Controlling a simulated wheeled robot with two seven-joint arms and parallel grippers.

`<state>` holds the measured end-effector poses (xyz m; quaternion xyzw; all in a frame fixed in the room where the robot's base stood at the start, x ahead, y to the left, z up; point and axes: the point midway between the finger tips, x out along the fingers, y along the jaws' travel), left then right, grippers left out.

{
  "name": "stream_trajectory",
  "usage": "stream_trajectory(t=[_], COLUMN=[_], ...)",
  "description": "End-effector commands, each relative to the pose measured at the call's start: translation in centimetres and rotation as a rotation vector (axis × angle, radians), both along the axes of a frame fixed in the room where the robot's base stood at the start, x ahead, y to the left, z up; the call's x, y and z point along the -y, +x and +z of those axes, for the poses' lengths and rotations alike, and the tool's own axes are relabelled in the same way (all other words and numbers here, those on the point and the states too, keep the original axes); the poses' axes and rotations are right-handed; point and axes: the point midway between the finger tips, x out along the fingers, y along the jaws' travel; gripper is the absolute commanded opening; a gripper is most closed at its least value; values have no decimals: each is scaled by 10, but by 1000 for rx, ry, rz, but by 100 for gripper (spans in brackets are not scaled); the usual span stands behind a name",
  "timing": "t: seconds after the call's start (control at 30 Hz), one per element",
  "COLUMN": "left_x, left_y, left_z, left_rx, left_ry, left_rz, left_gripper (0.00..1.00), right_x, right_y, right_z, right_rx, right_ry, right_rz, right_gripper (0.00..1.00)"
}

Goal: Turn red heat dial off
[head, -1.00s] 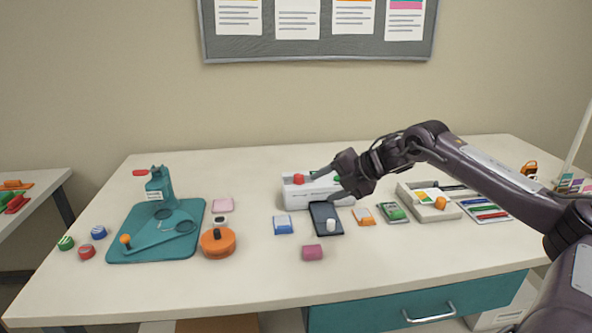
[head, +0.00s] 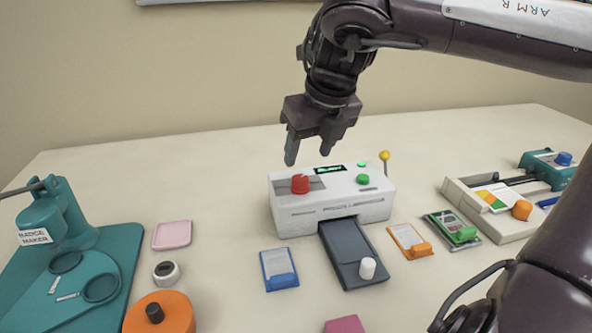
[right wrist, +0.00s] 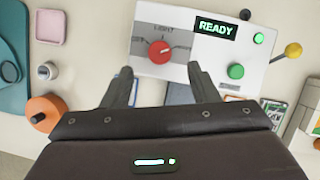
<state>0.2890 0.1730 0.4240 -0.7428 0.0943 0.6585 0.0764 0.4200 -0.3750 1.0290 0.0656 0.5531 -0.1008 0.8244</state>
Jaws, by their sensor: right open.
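The white laminator (head: 335,203) stands mid-table with a red heat dial (head: 300,184) on the left of its top. My left gripper is out of view.
A yellow-knobbed lever (head: 385,156) rises at the laminator's right rear. A dark tray with a white knob (head: 367,267) extends from its front. A teal badge maker (head: 60,215) stands left, a trimmer (head: 480,205) right. The table behind the laminator is clear.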

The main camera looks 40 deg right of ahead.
Motion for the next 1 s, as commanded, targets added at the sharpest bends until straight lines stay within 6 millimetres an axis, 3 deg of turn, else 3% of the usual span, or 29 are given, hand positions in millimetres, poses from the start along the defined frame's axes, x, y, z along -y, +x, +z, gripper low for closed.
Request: stream_trajectory(t=[0.4,0.8,1.0], left_x=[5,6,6], left_y=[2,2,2], left_z=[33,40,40], left_rx=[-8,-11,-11], left_ry=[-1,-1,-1], left_rz=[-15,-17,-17], left_gripper=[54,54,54], right_x=[5,6,6], right_y=[23,27,27], right_z=[-58,-67,-67], right_rx=[-2,1,1], right_ry=[4,4,4], right_rz=[-1,0,0], right_gripper=[54,54,31])
